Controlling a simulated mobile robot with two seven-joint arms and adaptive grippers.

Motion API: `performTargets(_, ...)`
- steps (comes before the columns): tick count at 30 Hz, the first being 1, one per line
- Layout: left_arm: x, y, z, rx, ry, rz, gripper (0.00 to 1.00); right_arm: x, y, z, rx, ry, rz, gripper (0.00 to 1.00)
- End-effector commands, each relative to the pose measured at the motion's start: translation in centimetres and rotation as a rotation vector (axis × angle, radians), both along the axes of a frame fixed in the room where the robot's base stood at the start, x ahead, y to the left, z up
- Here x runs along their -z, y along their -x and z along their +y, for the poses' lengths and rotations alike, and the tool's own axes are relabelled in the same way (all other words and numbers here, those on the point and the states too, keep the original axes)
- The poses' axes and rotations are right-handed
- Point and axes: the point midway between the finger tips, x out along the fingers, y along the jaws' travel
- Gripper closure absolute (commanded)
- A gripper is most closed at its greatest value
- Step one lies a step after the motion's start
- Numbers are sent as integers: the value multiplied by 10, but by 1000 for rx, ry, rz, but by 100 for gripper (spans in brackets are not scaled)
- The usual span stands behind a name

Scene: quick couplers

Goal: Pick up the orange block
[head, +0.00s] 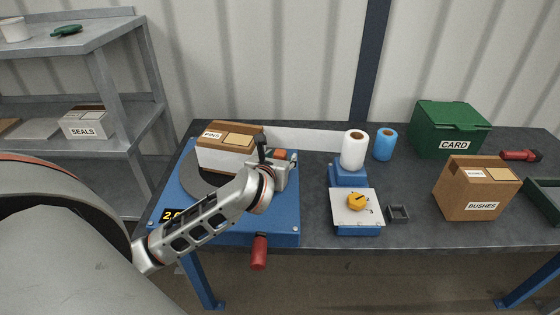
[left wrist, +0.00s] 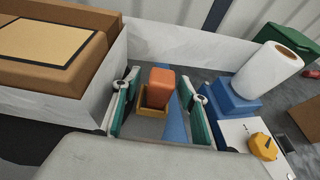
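The orange block (left wrist: 161,88) stands upright in a small tan open-topped holder (left wrist: 153,112) in the left wrist view. My left gripper (left wrist: 158,108) is open, with one teal-padded finger on each side of the block. Gaps show between the block and both fingers, so it is not gripped. In the head view my left gripper (head: 281,168) is over the right part of the blue turntable base (head: 275,232), and a little of the block (head: 280,153) shows by the fingers. The block's lower part is hidden by the holder. My right gripper is not in view.
The PINS carton (head: 222,158) stands close to the left of my left gripper. To the right are a white roll (head: 354,150), a panel with a yellow knob (head: 356,202), a blue roll (head: 385,144), the BUSHES carton (head: 468,190) and the green CARD box (head: 450,125).

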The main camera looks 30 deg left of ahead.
Motion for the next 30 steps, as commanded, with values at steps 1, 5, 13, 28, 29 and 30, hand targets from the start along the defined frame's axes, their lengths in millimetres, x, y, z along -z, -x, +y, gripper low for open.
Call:
performTargets(1, 0, 0, 0, 0, 0, 0, 67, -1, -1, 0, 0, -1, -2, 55)
performTargets(5, 0, 0, 0, 0, 0, 0, 98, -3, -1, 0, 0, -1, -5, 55)
performTargets(13, 0, 0, 0, 0, 0, 0, 100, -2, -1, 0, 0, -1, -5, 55)
performTargets(28, -59, 0, 0, 0, 2, -7, 100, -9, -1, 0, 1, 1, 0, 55)
performTargets(29, -67, 0, 0, 1, 2, -8, 100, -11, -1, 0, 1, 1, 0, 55)
performTargets(30, -79, -1, 0, 0, 2, -8, 100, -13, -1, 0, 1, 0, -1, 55)
